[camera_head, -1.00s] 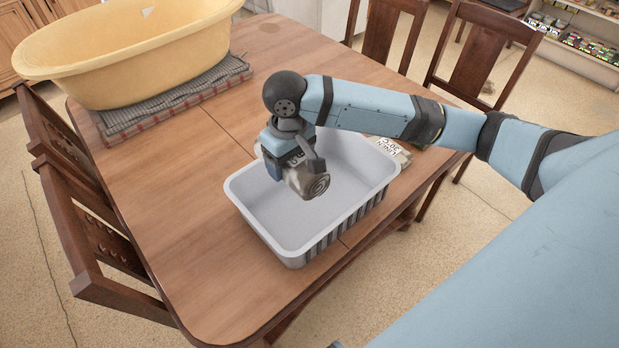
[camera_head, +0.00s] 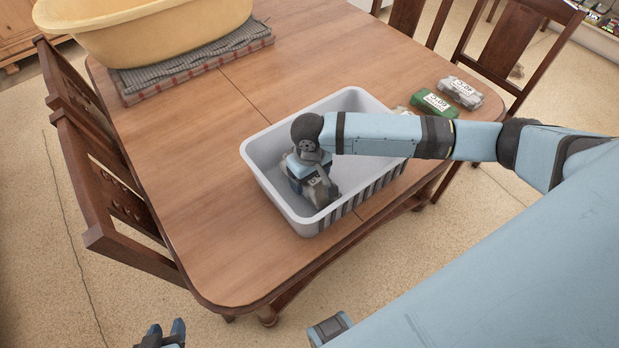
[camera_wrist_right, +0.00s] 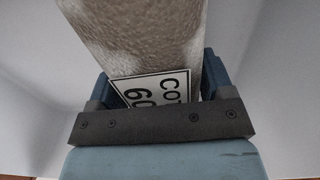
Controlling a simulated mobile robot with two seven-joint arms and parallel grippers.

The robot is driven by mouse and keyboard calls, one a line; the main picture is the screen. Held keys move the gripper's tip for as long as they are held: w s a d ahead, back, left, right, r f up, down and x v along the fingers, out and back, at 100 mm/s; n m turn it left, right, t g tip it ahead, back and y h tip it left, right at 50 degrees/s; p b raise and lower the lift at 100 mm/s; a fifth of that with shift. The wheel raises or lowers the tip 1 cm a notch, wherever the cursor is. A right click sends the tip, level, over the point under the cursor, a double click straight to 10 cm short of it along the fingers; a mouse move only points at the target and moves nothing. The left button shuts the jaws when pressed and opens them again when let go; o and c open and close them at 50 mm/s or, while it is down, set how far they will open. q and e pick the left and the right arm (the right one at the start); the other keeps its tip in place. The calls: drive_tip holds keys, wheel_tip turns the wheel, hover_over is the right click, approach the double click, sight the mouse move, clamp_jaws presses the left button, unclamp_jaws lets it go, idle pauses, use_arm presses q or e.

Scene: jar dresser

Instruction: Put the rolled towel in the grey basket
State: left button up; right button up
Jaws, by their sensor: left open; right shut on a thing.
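The grey basket (camera_head: 258,170) stands on the wooden table near its front right edge. My right gripper (camera_head: 314,186) is down inside the basket, shut on the grey-beige rolled towel (camera_head: 324,192). In the right wrist view the rolled towel (camera_wrist_right: 150,40) sits between the fingers, with a white printed label facing the camera. Pale basket walls (camera_wrist_right: 35,80) show on both sides of it. I cannot tell whether the towel touches the basket floor. My left gripper (camera_head: 166,332) is open and empty at the bottom edge of the head view, away from the table.
A green labelled roll (camera_head: 433,103) and a grey one (camera_head: 460,92) lie right of the basket; another is mostly hidden behind my arm. A yellow tub (camera_head: 150,35) stands on folded cloths (camera_head: 190,70) at the back left.

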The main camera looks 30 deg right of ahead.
use_arm(q)
drive_tip(key=shift+a, duration=0.2)
use_arm(e)
drive_tip(key=shift+f, duration=0.25)
drive_tip(key=o, duration=1)
drive_tip(key=shift+f, duration=0.1)
use_arm(q)
drive_tip(key=shift+a, duration=0.15)
use_arm(e)
drive_tip(key=shift+r, duration=0.2)
wheel_tip(320, 180, up, 11)
drive_tip(key=shift+r+p, duration=0.2)
drive_tip(key=shift+p, duration=0.55)
use_arm(q)
drive_tip(key=shift+s+r, duration=0.1)
drive_tip(key=shift+r, duration=0.35)
use_arm(e)
drive_tip(key=shift+r, duration=0.25)
